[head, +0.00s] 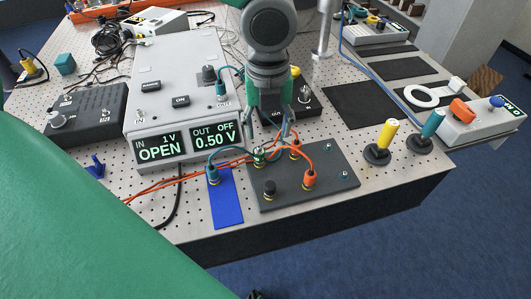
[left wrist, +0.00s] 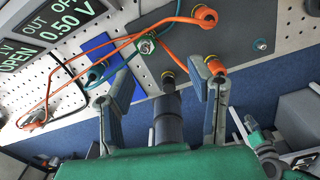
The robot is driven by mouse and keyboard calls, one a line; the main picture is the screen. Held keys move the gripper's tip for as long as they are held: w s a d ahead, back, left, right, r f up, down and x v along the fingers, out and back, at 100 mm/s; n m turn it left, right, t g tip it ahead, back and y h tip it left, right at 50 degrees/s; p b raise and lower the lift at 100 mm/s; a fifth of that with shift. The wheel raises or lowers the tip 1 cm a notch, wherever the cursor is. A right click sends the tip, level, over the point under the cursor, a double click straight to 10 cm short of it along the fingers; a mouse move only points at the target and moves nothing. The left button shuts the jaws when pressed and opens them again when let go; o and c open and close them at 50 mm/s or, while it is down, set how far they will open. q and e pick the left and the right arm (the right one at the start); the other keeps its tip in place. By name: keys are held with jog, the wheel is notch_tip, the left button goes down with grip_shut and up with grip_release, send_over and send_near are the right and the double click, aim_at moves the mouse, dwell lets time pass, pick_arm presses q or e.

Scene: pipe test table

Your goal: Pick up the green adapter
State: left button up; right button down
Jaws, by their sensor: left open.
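The likeliest green adapter is a teal-green cylinder (head: 433,123) standing upright on a round black base at the right of the table. My left gripper (head: 269,136) hangs over the grey plate (head: 325,184), well to the left of that cylinder, pointing down. Its fingers are apart, with nothing held. In the left wrist view, the open fingers (left wrist: 164,74) stand either side of a black plug (left wrist: 168,83) in the line of sight; I cannot tell whether they touch anything. My right gripper is not identifiable.
A yellow cylinder (head: 388,134) on a black base stands just left of the green one. Orange plugs (head: 310,179) and loose cables lie around the gripper. A power supply (head: 176,95) stands at left; a switch box (head: 482,122) stands at right.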

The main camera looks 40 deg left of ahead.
aim_at(258, 151)
pick_arm(q)
jog(key=a+f, duration=0.1)
jog(key=f, duration=0.1)
jog(key=a+f, duration=0.1)
jog(key=f, duration=0.1)
jog(key=shift+w+a, duration=0.15)
jog(key=shift+a, duration=0.05)
jog(key=shift+a+f, duration=0.2)
jog(key=shift+f, duration=0.1)
jog(key=f, duration=0.1)
jog(key=d+f+b, duration=0.1)
jog(key=f, duration=0.2)
jog(key=shift+s+d, duration=0.15)
jog(key=shift+s, duration=0.2)
jog(key=shift+w+d+f, duration=0.1)
jog(key=shift+d+f, duration=0.1)
jog(key=shift+d, duration=0.1)
jog(key=shift+a, duration=0.45)
jog(key=shift+c, duration=1.3)
jog(key=shift+a+f, duration=0.1)
jog(key=shift+a, duration=0.2)
jog(key=c, duration=0.7)
jog(key=shift+a, duration=0.2)
grip_shut()
jog(key=shift+d, duration=0.15)
pick_arm(e)
jog(key=shift+a+f, duration=0.65)
jog(key=shift+a, duration=0.15)
